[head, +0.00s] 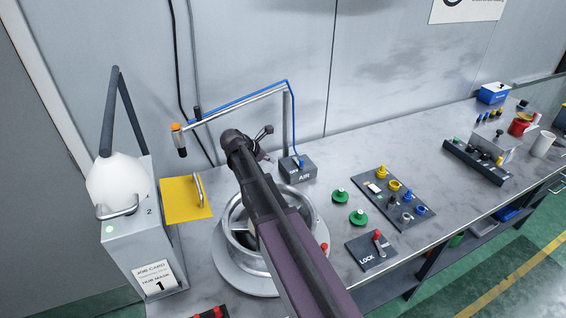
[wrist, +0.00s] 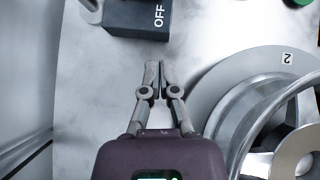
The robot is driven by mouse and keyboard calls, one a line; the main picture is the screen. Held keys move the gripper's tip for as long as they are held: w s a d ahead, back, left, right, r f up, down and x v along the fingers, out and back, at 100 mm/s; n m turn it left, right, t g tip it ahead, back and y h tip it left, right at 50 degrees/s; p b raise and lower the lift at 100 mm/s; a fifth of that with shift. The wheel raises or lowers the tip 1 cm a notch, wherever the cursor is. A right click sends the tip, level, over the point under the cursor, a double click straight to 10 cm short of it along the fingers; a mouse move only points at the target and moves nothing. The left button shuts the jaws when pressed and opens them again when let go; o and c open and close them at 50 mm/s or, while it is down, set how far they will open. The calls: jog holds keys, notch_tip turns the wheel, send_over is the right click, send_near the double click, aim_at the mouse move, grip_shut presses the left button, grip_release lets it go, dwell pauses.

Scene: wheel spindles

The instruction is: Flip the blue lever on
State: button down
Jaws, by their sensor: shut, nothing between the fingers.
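The blue lever (head: 302,163) stands up from a dark box marked AIR (head: 298,173) on the bench, near the foot of the metal post. In the wrist view the edge of this box (wrist: 130,22) shows with the word OFF on it; the lever itself is out of that frame. My gripper (head: 268,130) is above the bench, up and to the left of the lever in the head view, and apart from it. In the wrist view my gripper (wrist: 158,66) has its fingertips together, empty, a little short of the box.
A large metal wheel hub (head: 235,230) sits below my arm, and its rim (wrist: 230,85) is right of my fingers. A post and boom with a blue hose (head: 240,103) rise behind the box. Green knobs (head: 340,196), a LOCK plate (head: 366,262) and a knob panel (head: 372,200) lie to the right.

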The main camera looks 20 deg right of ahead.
aim_at(299, 166)
jog(key=b+x, duration=0.6)
jog(key=x, duration=0.3)
jog(key=shift+d+f+b, duration=0.15)
jog(key=shift+f+b, duration=0.15)
jog(key=shift+b, duration=0.1)
jog(key=shift+d+f, duration=0.15)
jog(key=shift+d, duration=0.2)
jog(key=shift+w+d, duration=0.2)
jog(key=shift+d, duration=0.7)
jog(key=shift+w+d, duration=0.15)
jog(key=shift+d, duration=0.75)
jog(key=shift+a, duration=0.1)
